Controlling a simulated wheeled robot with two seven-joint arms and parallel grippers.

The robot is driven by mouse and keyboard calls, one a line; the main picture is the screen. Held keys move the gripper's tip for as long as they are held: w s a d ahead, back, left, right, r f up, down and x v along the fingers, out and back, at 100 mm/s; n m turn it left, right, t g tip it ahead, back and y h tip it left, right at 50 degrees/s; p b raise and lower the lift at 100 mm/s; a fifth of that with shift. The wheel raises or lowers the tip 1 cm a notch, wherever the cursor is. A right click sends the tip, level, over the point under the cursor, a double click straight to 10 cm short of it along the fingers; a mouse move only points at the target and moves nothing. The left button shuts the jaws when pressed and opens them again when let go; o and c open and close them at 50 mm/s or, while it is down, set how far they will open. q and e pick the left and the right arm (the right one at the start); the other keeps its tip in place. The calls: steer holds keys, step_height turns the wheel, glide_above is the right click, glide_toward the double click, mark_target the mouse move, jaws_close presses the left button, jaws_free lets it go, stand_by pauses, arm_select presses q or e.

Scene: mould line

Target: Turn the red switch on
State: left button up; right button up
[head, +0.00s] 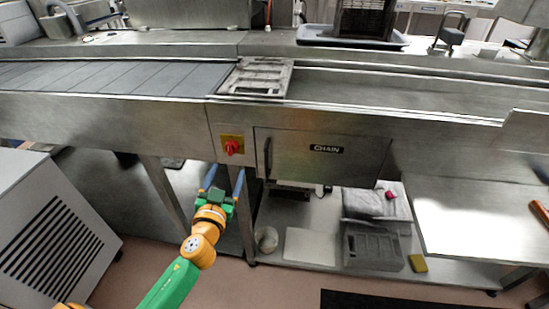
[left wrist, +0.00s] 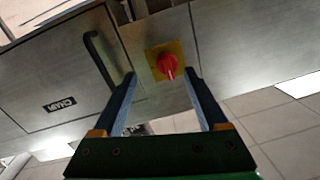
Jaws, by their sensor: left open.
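The red switch (head: 232,147) is a rotary knob on a yellow plate (head: 239,138), fixed to the steel front of the line, left of the door marked CHAIN. My left gripper (head: 224,172) is just below the switch in the head view, its two blue fingers apart and pointing up at the panel. In the left wrist view the red switch (left wrist: 167,65) and its yellow plate (left wrist: 178,50) show beyond the fingertips, between the two fingers. The gripper (left wrist: 163,80) is open and empty. I cannot see contact with the knob. My right gripper is not in view.
The CHAIN door (head: 320,165) has a dark vertical handle (head: 267,157) close to the right of the switch. A mould tray (head: 257,77) lies on the line above. A lower shelf (head: 310,247) holds a grey crate (head: 372,250). A grey vented cabinet (head: 50,230) stands at left.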

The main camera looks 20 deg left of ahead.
mark_target(230, 152)
arm_select(q)
steer(key=shift+w+a+r+t, duration=0.15)
steer(key=shift+w+a+r, duration=0.1)
steer(key=shift+w+r, duration=0.25)
steer(key=shift+w+a+r+t, duration=0.15)
steer(key=shift+w+a+r, duration=0.1)
steer(key=shift+w+r, duration=0.2)
steer(key=x, duration=0.4)
steer(key=shift+w+a+f, duration=0.2)
steer(key=shift+a+f, duration=0.15)
steer(key=shift+a, duration=0.05)
steer(key=shift+w, duration=0.3)
steer(key=shift+r, duration=0.1)
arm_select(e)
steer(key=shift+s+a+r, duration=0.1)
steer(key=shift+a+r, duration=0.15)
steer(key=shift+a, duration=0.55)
arm_select(q)
jaws_close()
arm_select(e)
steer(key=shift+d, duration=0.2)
